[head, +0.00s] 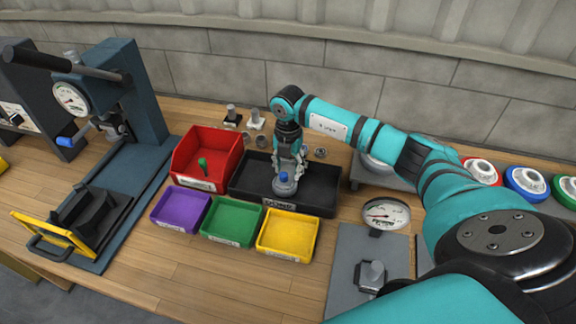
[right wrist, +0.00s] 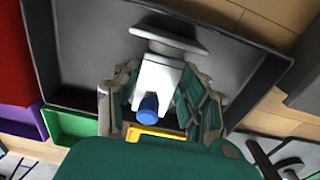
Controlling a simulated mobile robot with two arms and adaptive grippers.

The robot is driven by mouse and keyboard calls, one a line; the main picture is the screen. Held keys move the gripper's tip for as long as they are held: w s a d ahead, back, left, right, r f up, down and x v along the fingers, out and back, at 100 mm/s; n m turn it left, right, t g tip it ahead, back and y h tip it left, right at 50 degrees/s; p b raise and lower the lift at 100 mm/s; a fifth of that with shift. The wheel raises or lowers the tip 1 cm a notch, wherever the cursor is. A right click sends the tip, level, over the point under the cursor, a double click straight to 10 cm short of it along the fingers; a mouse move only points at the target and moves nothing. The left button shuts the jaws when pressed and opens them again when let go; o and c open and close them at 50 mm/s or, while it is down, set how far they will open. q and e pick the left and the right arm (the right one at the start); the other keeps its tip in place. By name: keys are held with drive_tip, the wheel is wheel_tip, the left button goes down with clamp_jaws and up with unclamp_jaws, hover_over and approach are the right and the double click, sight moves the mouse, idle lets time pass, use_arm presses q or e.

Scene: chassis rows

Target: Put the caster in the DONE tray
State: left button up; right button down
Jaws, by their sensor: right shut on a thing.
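In the right wrist view the caster (right wrist: 160,75) has a pale body, a blue knob and a flat grey disc. My right gripper (head: 289,163) points down with its fingers shut on the caster. The black DONE tray (head: 243,187) is directly below; the caster is over its inside, and I cannot tell whether it touches the floor. The tray's wall and floor also show in the right wrist view (right wrist: 82,35). My left gripper is not in view.
A red bin (head: 190,160) with a green-topped part stands left of the tray. Purple (head: 178,212), green (head: 232,222) and yellow (head: 288,236) bins line the front. A press (head: 140,100) is at left. A dial gauge (head: 386,214) stands at right. Small parts sit behind the tray.

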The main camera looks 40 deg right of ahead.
drive_tip(key=shift+r, duration=0.1)
drive_tip(key=c, duration=0.7)
unclamp_jaws()
drive_tip(key=shift+o, duration=0.3)
wheel_tip(320, 180, up, 12)
